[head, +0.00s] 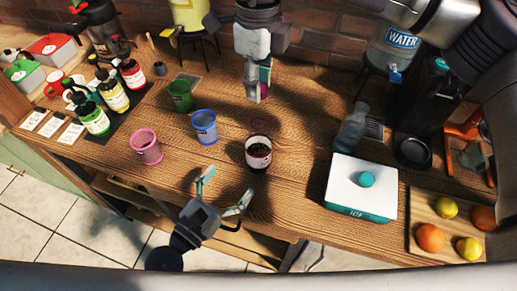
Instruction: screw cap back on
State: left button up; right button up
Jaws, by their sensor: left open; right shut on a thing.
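My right gripper (257,95) comes down from the top of the head view and is shut on a small magenta, round-looking thing (264,91), mostly hidden by the fingers. It may be a cap; I cannot tell for sure. It is above the table, behind an open white and dark red container (259,160) with dark contents. My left gripper (225,189) is open and empty at the table's front edge, in front and to the left of that container. A clear bluish bottle (350,131) stands farther right; whether it has a cap is unclear.
Pink (146,150), blue (205,128) and green (180,97) cups stand left of centre. Several syrup bottles (92,118) are at the left. A white and teal ice box (342,190) and a fruit board (424,218) are at the right. The front middle of the wooden table (290,205) is clear.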

aim_at(252, 154)
pick_arm(q)
jog(key=x, duration=1.2)
dwell(0.3)
jog(key=c, duration=1.8)
pick_arm(e)
jog(key=shift+f, duration=2.5)
jog(key=shift+f, duration=0.1)
jog(key=shift+f, duration=0.8)
pick_arm(q)
grip_shut()
pick_arm(e)
jog(key=shift+f, duration=0.55)
